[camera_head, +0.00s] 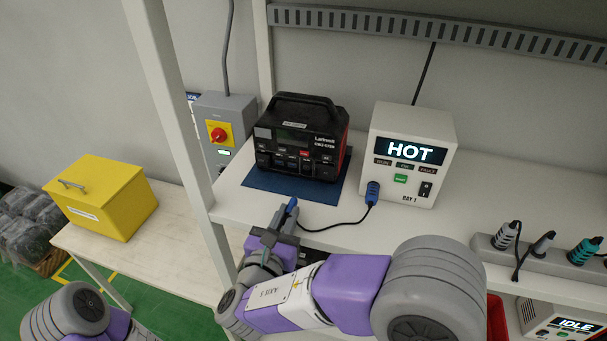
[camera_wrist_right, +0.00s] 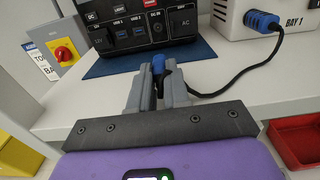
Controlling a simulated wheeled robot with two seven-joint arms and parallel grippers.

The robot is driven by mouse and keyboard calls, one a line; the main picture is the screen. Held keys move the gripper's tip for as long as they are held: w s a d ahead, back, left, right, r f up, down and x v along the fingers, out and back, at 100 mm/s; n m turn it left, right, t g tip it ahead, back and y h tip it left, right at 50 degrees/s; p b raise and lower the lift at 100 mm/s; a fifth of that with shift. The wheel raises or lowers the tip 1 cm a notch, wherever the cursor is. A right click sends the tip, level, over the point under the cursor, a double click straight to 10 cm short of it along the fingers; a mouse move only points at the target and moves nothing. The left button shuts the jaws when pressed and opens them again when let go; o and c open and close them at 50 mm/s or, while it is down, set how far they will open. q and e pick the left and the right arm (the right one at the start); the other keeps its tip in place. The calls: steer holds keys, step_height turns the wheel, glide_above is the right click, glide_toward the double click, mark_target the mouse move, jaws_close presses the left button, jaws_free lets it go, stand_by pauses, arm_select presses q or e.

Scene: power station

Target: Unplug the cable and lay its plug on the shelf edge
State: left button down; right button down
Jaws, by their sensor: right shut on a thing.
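My right gripper (camera_head: 287,218) is shut on a blue plug (camera_head: 292,204), at the front edge of the white shelf (camera_head: 330,240). The right wrist view shows the plug (camera_wrist_right: 158,64) between the grey fingers (camera_wrist_right: 157,90). The plug is apart from the black power station (camera_head: 300,138), which stands on a dark blue mat (camera_head: 258,180). Whether the plug touches the shelf I cannot tell. A black cable (camera_head: 335,225) runs from it to a blue connector (camera_head: 372,193) in the white BAY 1 box (camera_head: 410,150), whose screen reads HOT. My left gripper is out of view.
A grey power strip (camera_head: 550,260) with several plugs lies along the shelf's right front. A grey switch box (camera_head: 226,125) with a red knob is behind left. A yellow case (camera_head: 100,197) stands on a lower bench. A white post (camera_head: 175,105) rises at the shelf's left.

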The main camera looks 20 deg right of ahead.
steer(key=shift+f+b, duration=0.55)
steer(key=shift+f, duration=0.25)
steer(key=c, duration=1)
jaws_free()
